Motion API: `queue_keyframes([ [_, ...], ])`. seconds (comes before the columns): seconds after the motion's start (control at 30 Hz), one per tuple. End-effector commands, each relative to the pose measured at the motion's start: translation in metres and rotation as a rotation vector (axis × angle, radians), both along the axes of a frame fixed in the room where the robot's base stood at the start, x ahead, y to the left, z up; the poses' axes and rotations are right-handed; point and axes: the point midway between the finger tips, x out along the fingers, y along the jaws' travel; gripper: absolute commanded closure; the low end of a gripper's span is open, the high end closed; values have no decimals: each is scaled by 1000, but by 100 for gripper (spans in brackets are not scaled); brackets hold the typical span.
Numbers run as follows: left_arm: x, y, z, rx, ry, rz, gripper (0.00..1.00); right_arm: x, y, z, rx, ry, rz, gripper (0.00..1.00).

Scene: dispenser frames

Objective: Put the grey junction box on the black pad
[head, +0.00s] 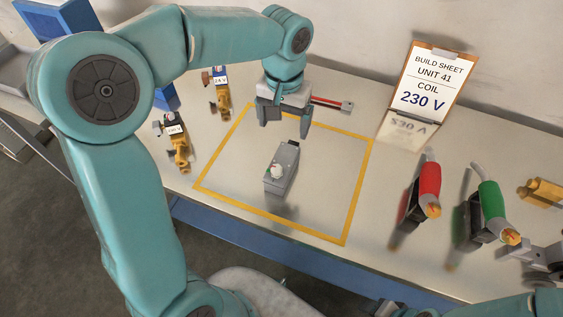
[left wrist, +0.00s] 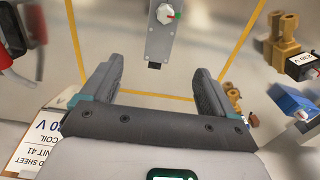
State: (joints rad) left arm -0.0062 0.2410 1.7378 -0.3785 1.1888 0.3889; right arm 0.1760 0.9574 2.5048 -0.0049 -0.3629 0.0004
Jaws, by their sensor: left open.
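The grey junction box (head: 284,168) with a white knob stands on the bench inside a yellow outlined square. It also shows in the left wrist view, top middle (left wrist: 161,42), beyond my fingertips. My left gripper (head: 284,122) is open and empty, above the bench and behind the box in the head view, apart from it. In the left wrist view its two fingers (left wrist: 152,80) are spread wide with nothing between them. I cannot make out a black pad in either view. My right gripper is not clearly seen; only part of a teal arm shows at the bottom right.
Brass valves with labelled coils (head: 178,146) stand left of the square. A red-handled tool (head: 330,103) lies behind my left gripper. A build-sheet clipboard (head: 427,85) reads 230 V. Red (head: 430,184) and green (head: 491,200) handled items stand at right. The square is otherwise clear.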

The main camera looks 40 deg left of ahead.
Motion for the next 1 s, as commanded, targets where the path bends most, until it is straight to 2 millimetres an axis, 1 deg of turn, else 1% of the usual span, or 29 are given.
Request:
queue_keyframes([
  [0.03, -1, 0, -12, 0, 8, 0, 12, 0, 0, -1, 0, 0, 0, 46],
  [0.2, -1, 0, -53, 0, 9, 0, 12, 0, 0, -1, 0, 0, 0, 46],
  [0.3, -1, 0, -75, -1, 8, 0, 12, 0, 0, 0, 0, 0, 0, 46],
  [0.4, 0, 0, -92, 1, 6, 0, 12, 0, 0, 0, 0, 0, 0, 46],
  [0.63, -1, 0, -110, 1, 5, -1, 12, 0, 0, 3, 0, 0, 0, 46],
  [0.83, -6, 0, -142, -1, 7, 0, 12, 0, 0, 9, 0, 0, 0, 46],
  [0.9, -6, 0, -150, -1, 5, 1, 12, 0, 0, 9, 0, 0, 0, 46],
  [1.0, -6, 0, -155, -1, 3, 0, 12, 0, 0, 9, 0, 0, 0, 46],
])
